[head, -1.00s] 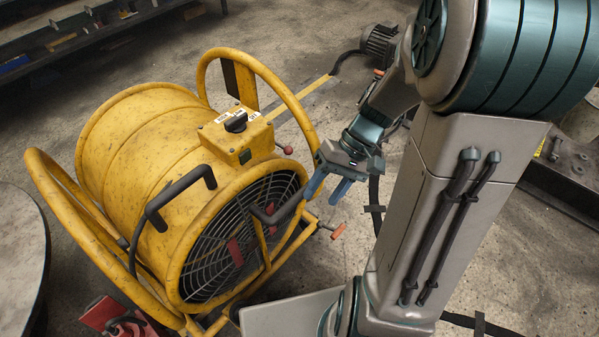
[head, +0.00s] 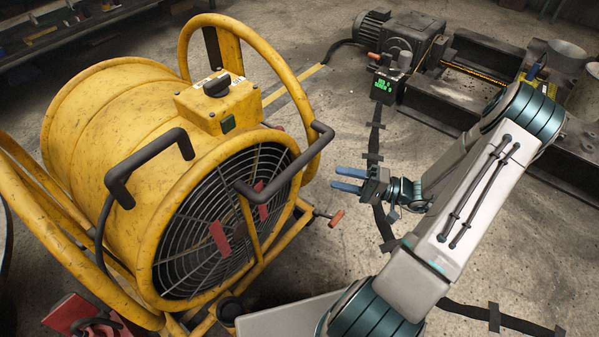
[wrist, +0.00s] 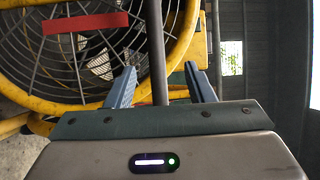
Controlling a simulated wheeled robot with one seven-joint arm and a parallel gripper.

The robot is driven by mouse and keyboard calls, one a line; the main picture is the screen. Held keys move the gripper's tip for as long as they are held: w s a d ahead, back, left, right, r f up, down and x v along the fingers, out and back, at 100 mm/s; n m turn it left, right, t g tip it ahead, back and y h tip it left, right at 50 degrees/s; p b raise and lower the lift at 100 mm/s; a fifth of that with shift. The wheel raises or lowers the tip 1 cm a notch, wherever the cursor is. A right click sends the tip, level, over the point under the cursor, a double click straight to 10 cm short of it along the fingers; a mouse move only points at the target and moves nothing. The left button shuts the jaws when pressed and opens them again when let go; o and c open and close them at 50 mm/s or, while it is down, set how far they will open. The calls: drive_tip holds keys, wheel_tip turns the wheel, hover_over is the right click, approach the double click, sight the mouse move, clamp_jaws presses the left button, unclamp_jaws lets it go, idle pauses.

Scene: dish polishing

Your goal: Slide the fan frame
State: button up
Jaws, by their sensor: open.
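The yellow fan drum (head: 95,120) sits in a yellow tubular fan frame (head: 35,190) at the left of the head view. Its round dark grille (head: 200,262) faces toward the lower right. A black U-shaped handle (head: 285,165) juts out in front of the grille, and a second black handle (head: 140,160) is on the drum's side. My gripper (head: 335,179) is open and empty, right of the front handle and apart from it, its blue fingers pointing left. In the wrist view, a dark upright bar (wrist: 157,45) shows between the open fingers (wrist: 158,72), with the grille behind.
An orange-tipped lever (head: 336,218) sticks out from the frame's lower right, below my gripper. A motor and dark machine rail (head: 470,115) stand at the back right. Black cable is taped along the floor (head: 374,150). Open concrete lies between fan and rail.

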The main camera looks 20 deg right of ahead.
sight(299, 163)
drive_tip(key=shift+m+t, duration=0.4)
drive_tip(key=shift+t, duration=0.5)
drive_tip(key=x, duration=0.4)
drive_tip(key=f+b+x, duration=0.1)
drive_tip(key=x, duration=0.3)
drive_tip(key=w+b+x, duration=0.1)
drive_tip(key=x, duration=0.3)
drive_tip(key=shift+w+f, duration=0.25)
drive_tip(key=shift+f, duration=0.1)
clamp_jaws()
